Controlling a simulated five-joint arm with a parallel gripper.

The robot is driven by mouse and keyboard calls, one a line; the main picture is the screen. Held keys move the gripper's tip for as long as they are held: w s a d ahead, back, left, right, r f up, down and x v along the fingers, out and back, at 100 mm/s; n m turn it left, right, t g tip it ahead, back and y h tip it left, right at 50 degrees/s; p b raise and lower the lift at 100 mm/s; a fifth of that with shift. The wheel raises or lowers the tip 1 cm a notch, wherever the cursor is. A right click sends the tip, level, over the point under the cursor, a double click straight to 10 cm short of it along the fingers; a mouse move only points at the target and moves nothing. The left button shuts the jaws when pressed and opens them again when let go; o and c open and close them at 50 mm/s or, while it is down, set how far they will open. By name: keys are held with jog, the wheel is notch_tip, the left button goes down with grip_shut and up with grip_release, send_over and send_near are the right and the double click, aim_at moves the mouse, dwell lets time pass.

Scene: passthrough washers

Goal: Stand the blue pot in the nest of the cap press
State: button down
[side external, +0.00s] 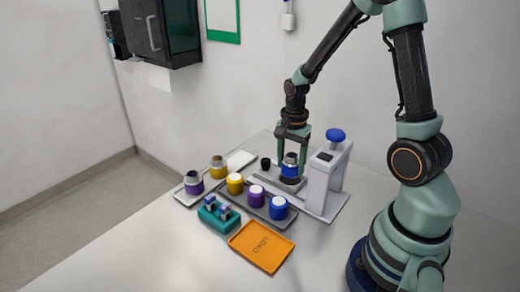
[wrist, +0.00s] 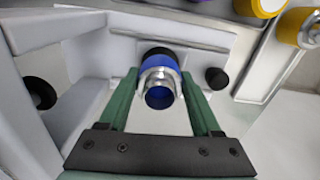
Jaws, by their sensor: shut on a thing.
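The blue pot (side external: 290,170) is uncapped, with a grey metal neck, and looks upright. My gripper (side external: 292,155) is shut on it, one finger on each side. In the wrist view, the blue pot (wrist: 158,62) shows between the green fingertips of my gripper (wrist: 160,82), its open mouth facing the camera. The white cap press (side external: 322,180) has a blue knob on top. Its dark nest (side external: 290,181) shows directly below the pot, and a black edge of it shows in the wrist view. I cannot tell whether the pot's base is seated or slightly above it.
A small black knob (side external: 265,163) is left of the pot. A grey tray (side external: 257,209) holds white-capped yellow, purple and blue pots. Uncapped purple (side external: 194,183) and yellow (side external: 217,168) pots stand farther left. A teal rack (side external: 213,217) and orange tray (side external: 262,247) lie in front.

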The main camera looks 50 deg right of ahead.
jog(key=shift+f, duration=0.2)
jog(key=shift+f, duration=0.35)
jog(key=shift+f, duration=0.25)
dwell(0.5)
jog(key=shift+f, duration=0.45)
dwell(0.3)
grip_release()
dwell(0.3)
